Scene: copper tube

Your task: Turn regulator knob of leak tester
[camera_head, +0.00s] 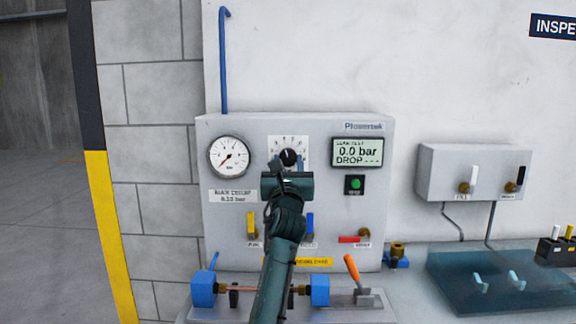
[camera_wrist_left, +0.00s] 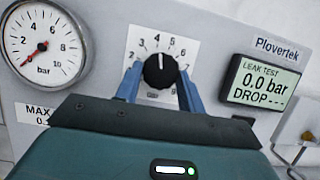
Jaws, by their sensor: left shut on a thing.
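The leak tester (camera_head: 300,240) is a grey box on the wall. Its black regulator knob (camera_head: 288,157) sits on a white numbered dial plate (camera_wrist_left: 135,48). In the left wrist view the knob (camera_wrist_left: 160,70) has a white mark pointing up, between 4 and 5. My left gripper (camera_wrist_left: 160,88) is shut on the knob, with one blue finger on each side. In the head view the dark green gripper (camera_head: 287,172) hides the lower part of the dial. The gauge (camera_head: 229,157) needle points near zero. The display (camera_head: 360,152) reads 0.0 bar, DROP. My right gripper is not in view.
Below the dial are a yellow lever (camera_head: 251,226), a blue lever (camera_head: 310,224) and a red lever (camera_head: 350,239). A copper tube (camera_head: 245,288) lies between blue blocks on the bench. A clamp with an orange handle (camera_head: 352,268) stands beside it. A blue-green tray (camera_head: 445,290) lies right.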

